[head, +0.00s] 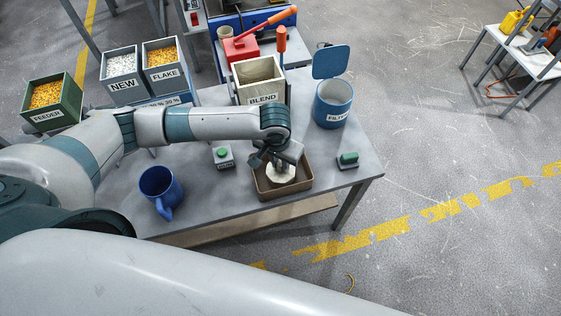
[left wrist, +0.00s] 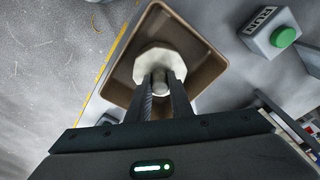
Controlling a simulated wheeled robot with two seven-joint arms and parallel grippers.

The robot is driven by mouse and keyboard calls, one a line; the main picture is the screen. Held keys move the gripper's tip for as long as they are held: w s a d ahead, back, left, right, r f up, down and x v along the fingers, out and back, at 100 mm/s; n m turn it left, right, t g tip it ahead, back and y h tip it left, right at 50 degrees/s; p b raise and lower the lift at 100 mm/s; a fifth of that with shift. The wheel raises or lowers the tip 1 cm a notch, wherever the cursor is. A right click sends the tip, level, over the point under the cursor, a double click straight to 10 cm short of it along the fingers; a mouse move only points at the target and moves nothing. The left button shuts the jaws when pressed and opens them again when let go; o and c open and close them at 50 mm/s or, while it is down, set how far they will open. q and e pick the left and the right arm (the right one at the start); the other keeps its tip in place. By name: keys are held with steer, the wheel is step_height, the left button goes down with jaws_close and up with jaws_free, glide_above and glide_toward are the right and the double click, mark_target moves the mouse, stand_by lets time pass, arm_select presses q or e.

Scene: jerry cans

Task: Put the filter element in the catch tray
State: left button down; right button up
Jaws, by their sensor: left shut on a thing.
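My right gripper is not in view.
A blue FILTER canister (head: 333,106) stands with its lid up. A BLEND hopper (head: 258,82), a green-button box (head: 223,156), a small green-topped block (head: 348,160) and a blue mug (head: 161,190) stand around the tray.

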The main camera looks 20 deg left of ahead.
mark_target(278, 174)
arm_select(q)
steer(key=shift+f, duration=0.15)
steer(key=c, duration=1.7)
jaws_free()
steer(key=shift+o, duration=0.6)
step_height(278, 174, up, 12)
steer(key=s+b, duration=0.1)
steer(key=shift+s+a, duration=0.15)
steer(key=shift+s, duration=0.1)
